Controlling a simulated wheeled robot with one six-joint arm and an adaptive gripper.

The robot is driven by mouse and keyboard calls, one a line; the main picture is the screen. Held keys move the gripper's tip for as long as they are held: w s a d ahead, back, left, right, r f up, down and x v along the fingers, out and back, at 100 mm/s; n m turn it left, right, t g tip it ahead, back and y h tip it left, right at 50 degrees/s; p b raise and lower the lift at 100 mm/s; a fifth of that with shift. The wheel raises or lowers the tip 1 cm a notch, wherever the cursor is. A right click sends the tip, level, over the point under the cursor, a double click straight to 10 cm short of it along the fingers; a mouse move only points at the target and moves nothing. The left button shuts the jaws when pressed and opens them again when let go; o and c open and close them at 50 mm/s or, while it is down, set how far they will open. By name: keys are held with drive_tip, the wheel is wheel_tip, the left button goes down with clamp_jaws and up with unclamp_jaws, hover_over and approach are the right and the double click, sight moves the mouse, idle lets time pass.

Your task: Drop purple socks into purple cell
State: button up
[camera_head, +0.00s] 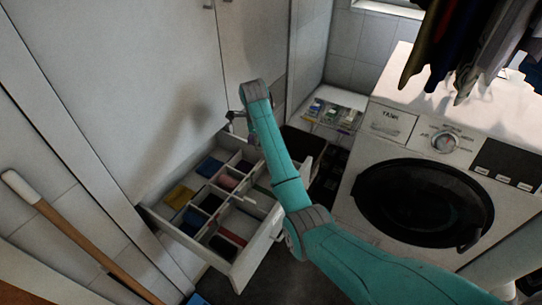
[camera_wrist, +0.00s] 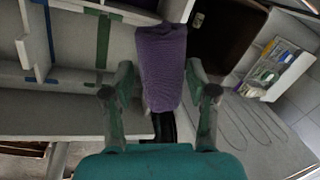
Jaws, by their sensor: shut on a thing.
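The purple socks (camera_wrist: 160,62) are a rolled, knitted bundle between the fingers of my gripper (camera_wrist: 162,92) in the wrist view. My gripper is shut on them, and the bundle extends beyond the fingertips. The drawer's cells hold yellow, blue, dark and reddish items. Coloured strips, blue (camera_wrist: 49,32) and green (camera_wrist: 103,40), show in the wrist view. I cannot clearly tell which cell is the purple one.
A white washing machine (camera_head: 388,125) stands to the right, with clothes (camera_head: 470,45) hanging above it. A small tray of bottles (camera_head: 333,115) is behind the drawer. A tall cabinet (camera_head: 125,75) is at the left, and a wooden-handled pole (camera_head: 85,245) leans at front left.

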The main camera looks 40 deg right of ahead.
drive_tip(key=w+a+r+n, duration=0.2)
drive_tip(key=w+r+n, duration=0.35)
drive_tip(key=r, duration=0.25)
drive_tip(key=shift+m+t+y, duration=0.35)
drive_tip(key=shift+t+y, duration=0.05)
drive_tip(key=shift+a+x, duration=0.15)
drive_tip(key=shift+x, duration=1.2)
drive_tip(key=shift+a+x, duration=0.15)
drive_tip(key=shift+x, duration=1.15)
drive_tip(key=shift+s+f, duration=0.1)
drive_tip(key=shift+s, duration=0.1)
drive_tip(key=o, duration=1.2)
drive_tip(key=shift+o, duration=0.2)
drive_tip(key=v, duration=1.2)
